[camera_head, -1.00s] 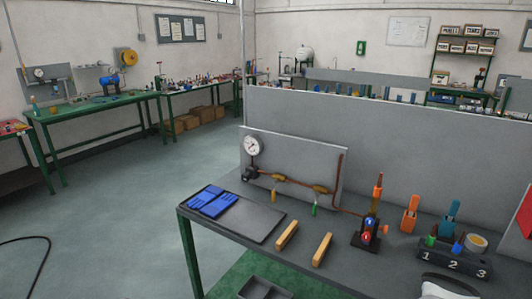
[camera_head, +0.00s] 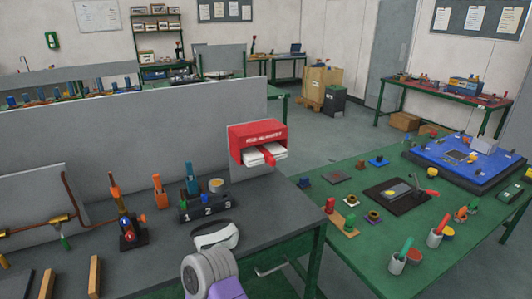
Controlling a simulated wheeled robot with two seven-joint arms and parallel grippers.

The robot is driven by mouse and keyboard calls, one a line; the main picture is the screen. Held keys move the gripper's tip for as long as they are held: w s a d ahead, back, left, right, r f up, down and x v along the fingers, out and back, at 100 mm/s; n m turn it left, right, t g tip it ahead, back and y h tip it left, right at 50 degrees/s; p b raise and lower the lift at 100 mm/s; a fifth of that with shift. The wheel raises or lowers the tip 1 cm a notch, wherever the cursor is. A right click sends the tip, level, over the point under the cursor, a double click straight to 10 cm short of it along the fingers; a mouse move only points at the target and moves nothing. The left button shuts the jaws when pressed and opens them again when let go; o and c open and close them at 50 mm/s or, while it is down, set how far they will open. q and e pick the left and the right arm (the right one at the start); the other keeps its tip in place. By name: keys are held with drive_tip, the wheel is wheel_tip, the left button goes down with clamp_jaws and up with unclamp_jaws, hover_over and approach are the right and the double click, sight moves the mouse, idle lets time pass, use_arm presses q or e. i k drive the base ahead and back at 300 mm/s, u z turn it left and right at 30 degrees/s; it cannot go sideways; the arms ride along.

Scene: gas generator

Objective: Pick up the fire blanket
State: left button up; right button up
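The fire blanket (camera_head: 266,153) is white and folded, with a red strap hanging from its front. It sits in the lower opening of a red box (camera_head: 257,132) with white lettering. The box is at the right end of the grey upright panel behind the bench. The blanket's front edge sticks out of the box, and the rest is hidden inside.
The dark grey bench (camera_head: 165,252) carries a numbered holder (camera_head: 206,207), a white-and-dark item (camera_head: 216,236) and several tools. A crowded green table (camera_head: 340,245) stands right.

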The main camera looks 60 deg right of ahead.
sight(268, 153)
drive_tip(key=z, duration=2.5)
drive_tip(key=i, duration=0.85)
drive_tip(key=z, duration=0.15)
